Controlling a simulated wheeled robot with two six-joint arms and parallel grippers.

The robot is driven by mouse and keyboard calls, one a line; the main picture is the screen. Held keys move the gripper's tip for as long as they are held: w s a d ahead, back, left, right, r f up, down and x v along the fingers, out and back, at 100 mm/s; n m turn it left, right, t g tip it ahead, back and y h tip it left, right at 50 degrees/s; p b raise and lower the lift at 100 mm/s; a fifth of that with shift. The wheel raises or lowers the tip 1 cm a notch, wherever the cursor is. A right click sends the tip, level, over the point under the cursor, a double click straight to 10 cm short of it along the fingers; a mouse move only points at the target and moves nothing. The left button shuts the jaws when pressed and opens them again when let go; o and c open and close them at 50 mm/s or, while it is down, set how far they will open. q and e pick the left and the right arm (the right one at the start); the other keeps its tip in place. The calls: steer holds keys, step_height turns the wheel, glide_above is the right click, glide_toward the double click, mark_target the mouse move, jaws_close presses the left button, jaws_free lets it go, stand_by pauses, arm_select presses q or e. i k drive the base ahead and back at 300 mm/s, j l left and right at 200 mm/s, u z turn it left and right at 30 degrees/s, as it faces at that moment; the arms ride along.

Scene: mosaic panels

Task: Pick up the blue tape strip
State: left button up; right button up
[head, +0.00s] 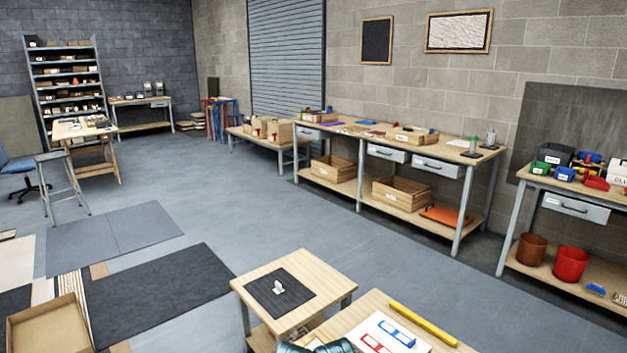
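A blue strip-like piece (397,333) with pale openings lies on a white sheet (365,326) on the near wooden table, at the bottom of the head view. I cannot tell for sure that it is tape. A similar red piece (375,343) lies beside it, apart, cut by the bottom edge. A flat blue item (367,124) also lies on the long bench at the back, too small to identify. Neither of my grippers can be made out.
A yellow bar (423,323) lies right of the sheet. A teal-grey rounded thing (318,347) is cut off at the bottom edge; I cannot tell what it is. A smaller table with a black mat (262,291) adjoins on the left. The grey floor (240,200) beyond is open.

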mark_target(402, 338)
steer(key=z, duration=0.6)
steer(key=i+j, duration=0.1)
steer(key=j, duration=0.3)
steer(key=i+j, duration=0.15)
steer(key=j, duration=0.25)
steer(key=i+j, duration=0.1)
steer(key=j, duration=0.3)
steer(key=i+j, duration=0.15)
steer(key=j, duration=0.25)
steer(key=i+j, duration=0.1)
steer(key=j, duration=0.3)
steer(key=z, duration=2.1)
